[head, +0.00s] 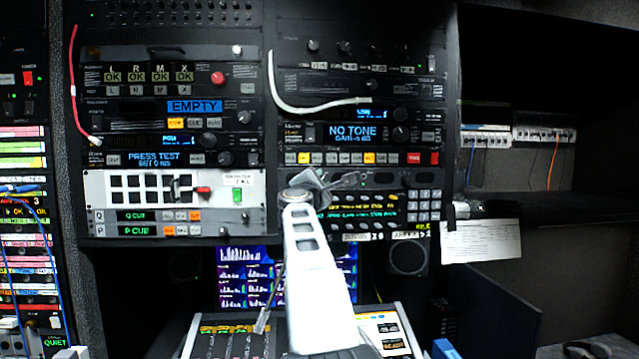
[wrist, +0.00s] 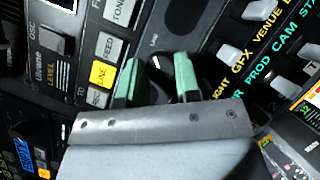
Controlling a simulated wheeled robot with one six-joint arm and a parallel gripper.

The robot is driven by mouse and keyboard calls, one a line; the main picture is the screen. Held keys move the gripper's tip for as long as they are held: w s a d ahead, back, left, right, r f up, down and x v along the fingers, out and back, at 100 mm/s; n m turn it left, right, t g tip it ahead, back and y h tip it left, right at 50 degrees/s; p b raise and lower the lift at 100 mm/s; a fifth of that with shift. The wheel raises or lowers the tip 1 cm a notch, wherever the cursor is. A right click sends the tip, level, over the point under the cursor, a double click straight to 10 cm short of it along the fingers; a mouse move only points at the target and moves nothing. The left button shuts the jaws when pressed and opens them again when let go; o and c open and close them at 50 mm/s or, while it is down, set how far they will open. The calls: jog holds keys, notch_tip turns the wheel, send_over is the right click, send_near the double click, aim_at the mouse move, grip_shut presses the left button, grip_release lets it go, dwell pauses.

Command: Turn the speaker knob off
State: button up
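My gripper (head: 322,182) is raised in front of the panel at the lower right of the rack. In the wrist view its two green-padded fingers (wrist: 158,78) stand apart, up against this panel. A dark round knob (wrist: 162,62) shows between and just behind the fingers. They partly hide it, and I cannot tell whether they touch it or which way it points. No readable label names it as the speaker knob. A round speaker (head: 408,255) hangs below the same panel in the head view.
Rack units with knobs and lit displays, such as the NO TONE unit (head: 353,133), surround the gripper. A white cable (head: 290,108) loops above it. A mixing desk (head: 225,340) and a monitor (head: 240,265) lie below. A paper sheet (head: 482,241) hangs at right.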

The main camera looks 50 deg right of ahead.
jog(key=shift+c, duration=0.6)
jog(key=shift+f, duration=0.1)
jog(key=shift+b, duration=0.35)
